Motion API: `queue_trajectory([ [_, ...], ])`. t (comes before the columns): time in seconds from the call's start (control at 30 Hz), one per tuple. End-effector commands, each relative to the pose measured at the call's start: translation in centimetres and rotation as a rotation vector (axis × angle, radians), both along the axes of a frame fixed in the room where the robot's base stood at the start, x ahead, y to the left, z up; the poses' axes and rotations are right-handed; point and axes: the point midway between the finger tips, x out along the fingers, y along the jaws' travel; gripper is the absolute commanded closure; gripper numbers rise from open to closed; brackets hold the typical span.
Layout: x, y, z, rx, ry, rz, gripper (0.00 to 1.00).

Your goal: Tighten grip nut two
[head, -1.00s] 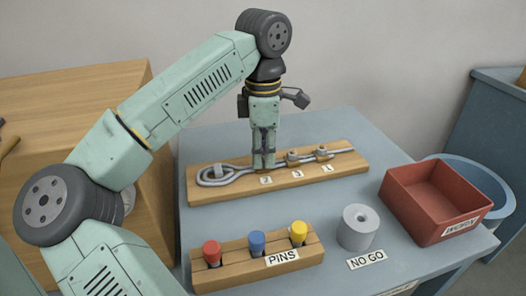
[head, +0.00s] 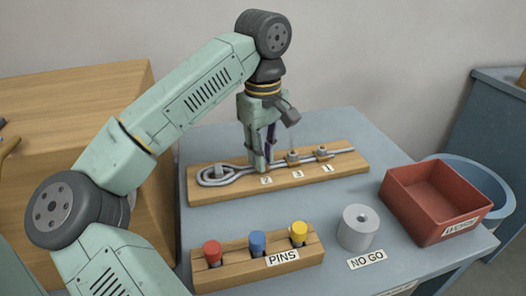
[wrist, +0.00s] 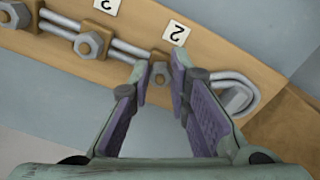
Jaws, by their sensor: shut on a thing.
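My gripper (head: 263,164) points straight down over the wooden board (head: 340,172) at the label marked 2 (head: 266,181). In the wrist view its two fingertips (wrist: 160,66) sit on either side of a small grip nut (wrist: 159,74) beside that label (wrist: 176,32), shut on it. In the head view the fingers hide this nut. A looped steel rope (head: 212,178) runs along the board, its eye to the left of my gripper. Two other grip nuts stand to the right, by label 3 (head: 292,157) and label 1 (head: 321,150).
In front is a wooden block with red (head: 212,250), blue (head: 257,241) and yellow (head: 299,231) pins. A grey cylinder (head: 358,228) marked NO GO and a red bin (head: 436,236) stand to the right. A blue round tub (head: 505,205) is behind the bin.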

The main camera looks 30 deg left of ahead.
Motion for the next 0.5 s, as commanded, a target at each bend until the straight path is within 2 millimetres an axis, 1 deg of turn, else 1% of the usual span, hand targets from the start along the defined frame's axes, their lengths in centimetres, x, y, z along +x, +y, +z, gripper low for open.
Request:
queue_trajectory([
  [0.2,0.00,0.02,0.12,0.001,-0.003,-0.145,1.00],
  [0.5,-0.05,0.06,0.10,0.001,-0.003,-0.254,1.00],
])
